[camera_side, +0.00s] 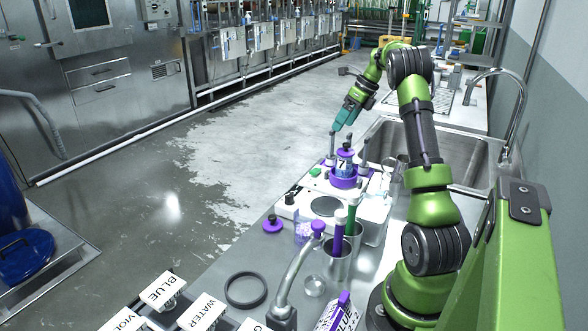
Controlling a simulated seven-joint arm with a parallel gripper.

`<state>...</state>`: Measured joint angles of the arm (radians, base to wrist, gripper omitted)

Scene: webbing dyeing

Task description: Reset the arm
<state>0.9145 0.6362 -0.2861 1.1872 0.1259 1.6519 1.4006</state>
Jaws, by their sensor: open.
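My gripper (334,129) is at the end of my green arm, pointing down and to the left. It is in the air above the far end of the bench, beyond the purple-topped vessel (344,177) that carries a "7" label. Its teal jaws are small in this view, and I see nothing held between them. The jaws are apart from the bench things below.
Metal cups (339,262) with purple and green tools stand nearer on the bench. A dark ring (246,290), a purple knob (272,224) and label stands such as BLUE (161,292) lie left. A sink (455,158) with a tall faucet (517,105) is behind right.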

